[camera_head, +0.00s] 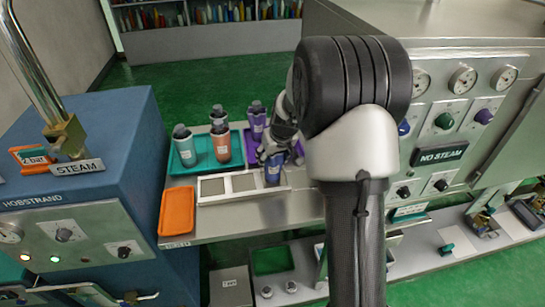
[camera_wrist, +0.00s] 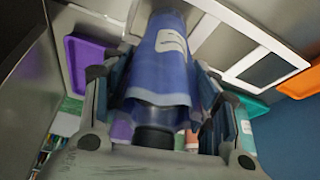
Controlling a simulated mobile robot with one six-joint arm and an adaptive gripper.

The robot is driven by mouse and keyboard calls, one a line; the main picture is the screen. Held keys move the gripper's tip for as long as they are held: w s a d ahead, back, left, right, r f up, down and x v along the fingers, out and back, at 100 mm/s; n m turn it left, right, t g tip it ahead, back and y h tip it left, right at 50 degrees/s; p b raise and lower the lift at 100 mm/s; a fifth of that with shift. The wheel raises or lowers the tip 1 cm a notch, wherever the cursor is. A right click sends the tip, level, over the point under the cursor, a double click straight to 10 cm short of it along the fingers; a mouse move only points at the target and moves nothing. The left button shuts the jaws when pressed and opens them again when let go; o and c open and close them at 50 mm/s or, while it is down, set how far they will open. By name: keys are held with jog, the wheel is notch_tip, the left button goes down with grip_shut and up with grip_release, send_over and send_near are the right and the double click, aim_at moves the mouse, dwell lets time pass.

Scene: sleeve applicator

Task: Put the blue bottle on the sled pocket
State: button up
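The blue bottle (camera_head: 272,170) is upright at the right end of the white sled (camera_head: 286,187), whose other two grey pockets show bare. It also shows in the wrist view (camera_wrist: 170,65), with its dark cap toward the camera and a pale label. My gripper (camera_head: 273,152) comes down over the bottle; in the wrist view its two fingers (camera_wrist: 162,85) are closed on the bottle's sides. My gripper hides the bottle's top in the head view. I cannot tell whether the bottle's base touches the sled.
A teal tray (camera_head: 183,168) with several bottles stands behind the sled. A purple tray (camera_head: 250,152) with a purple bottle (camera_head: 257,121) is behind my gripper. An orange tray (camera_head: 176,211) lies at the left. The blue STEAM cabinet (camera_head: 105,115) and NO STEAM panel (camera_head: 445,120) flank the steel table.

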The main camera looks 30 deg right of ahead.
jog(key=shift+o, duration=0.3)
jog(key=shift+r, duration=0.15)
jog(key=s+a+r+p, duration=0.25)
jog(key=s+r, duration=0.25)
jog(key=r, duration=0.3)
jog(key=s+a+r+p, duration=0.1)
jog(key=s+a+r, duration=0.25)
jog(key=r, duration=0.45)
jog(key=s+a+r, duration=0.1)
jog(key=s+a, duration=0.2)
jog(key=s, duration=0.5)
jog(key=s+a+r, duration=0.1)
jog(key=s+a, duration=0.3)
jog(key=s, duration=0.5)
jog(key=s+a+r+n, duration=0.1)
jog(key=s+a, duration=0.2)
jog(key=s, duration=0.5)
jog(key=shift+s+a, duration=0.25)
